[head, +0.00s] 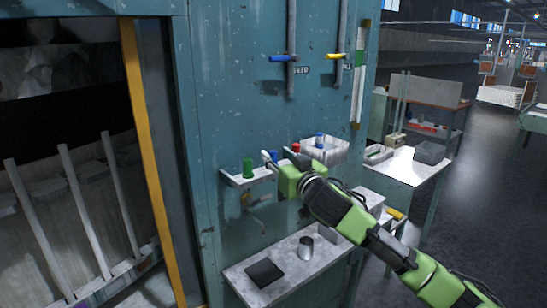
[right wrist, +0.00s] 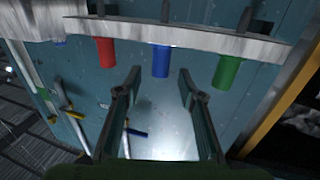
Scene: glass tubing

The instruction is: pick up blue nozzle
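The blue nozzle (right wrist: 160,60) sits at a narrow wall shelf, between the red nozzle (right wrist: 105,52) and the green nozzle (right wrist: 227,72) in the right wrist view, which appears upside down. My right gripper (right wrist: 158,85) is open, its fingers spread on either side of the line to the blue nozzle, with nothing held. My left gripper is not in view.
The nozzle shelf (head: 236,182) is fixed to a blue-green panel. A light bin (head: 335,153) with another blue piece (head: 319,139) is to its right. Below is a ledge (head: 300,272) with a dark square and a metal cup (head: 305,248). Blue and yellow valve handles are above.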

